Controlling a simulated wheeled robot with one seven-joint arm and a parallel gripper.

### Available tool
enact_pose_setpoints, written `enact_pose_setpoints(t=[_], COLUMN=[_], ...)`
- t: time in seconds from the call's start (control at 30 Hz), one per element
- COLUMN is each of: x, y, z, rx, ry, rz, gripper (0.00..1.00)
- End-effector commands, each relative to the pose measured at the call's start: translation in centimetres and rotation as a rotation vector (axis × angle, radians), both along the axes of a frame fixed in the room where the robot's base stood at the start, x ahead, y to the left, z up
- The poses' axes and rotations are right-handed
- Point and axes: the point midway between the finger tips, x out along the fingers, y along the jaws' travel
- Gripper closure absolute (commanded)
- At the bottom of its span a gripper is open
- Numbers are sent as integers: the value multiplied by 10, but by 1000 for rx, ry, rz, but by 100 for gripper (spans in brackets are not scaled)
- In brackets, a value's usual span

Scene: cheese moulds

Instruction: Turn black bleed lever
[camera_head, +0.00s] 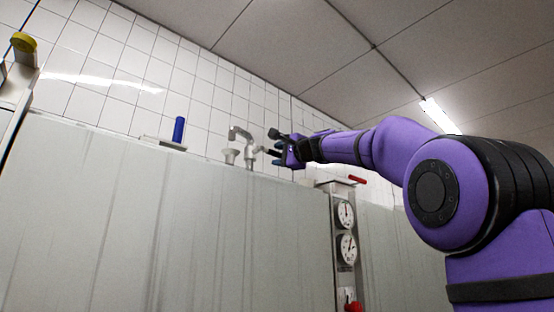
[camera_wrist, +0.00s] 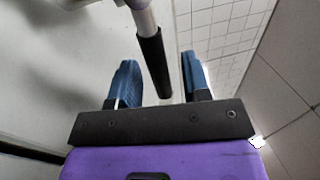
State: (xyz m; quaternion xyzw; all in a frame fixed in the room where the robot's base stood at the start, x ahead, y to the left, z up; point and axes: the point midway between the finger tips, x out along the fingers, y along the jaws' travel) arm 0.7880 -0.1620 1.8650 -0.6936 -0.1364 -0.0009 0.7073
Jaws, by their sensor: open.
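The black bleed lever (camera_wrist: 153,65) is a black-sleeved handle on a pale metal stem, running down between my fingers in the wrist view. My gripper (camera_wrist: 160,74) is open, with one blue finger on each side of the lever. A gap shows on both sides, so neither finger visibly grips it. In the head view my gripper (camera_head: 278,152) is beside a grey pipe fitting (camera_head: 241,133) on top of the pale cabinet. The lever is small there and partly lost against the dark gripper.
The pale cabinet (camera_head: 150,220) fills the lower left. A blue cylinder (camera_head: 179,129) stands on its top edge. Two round gauges (camera_head: 345,214) and a red handle (camera_head: 357,179) are below my arm. A white tiled wall (camera_head: 130,60) is behind.

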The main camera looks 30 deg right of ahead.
Motion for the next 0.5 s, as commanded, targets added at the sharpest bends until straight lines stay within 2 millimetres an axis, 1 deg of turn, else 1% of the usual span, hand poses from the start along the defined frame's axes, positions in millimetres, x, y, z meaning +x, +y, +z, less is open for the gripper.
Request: enact_pose_setpoints(t=[0.1,0.33,0.37,0.4,0.47,0.5], x=[3,3,3,3,3,3], y=[1,1,1,1,1,1], z=[1,0,0,0,0,0], rx=[1,1,1,1,1,1], ry=[0,0,0,0,0,0], rz=[0,0,0,0,0,0], gripper=[56,56,61,70,84,93])
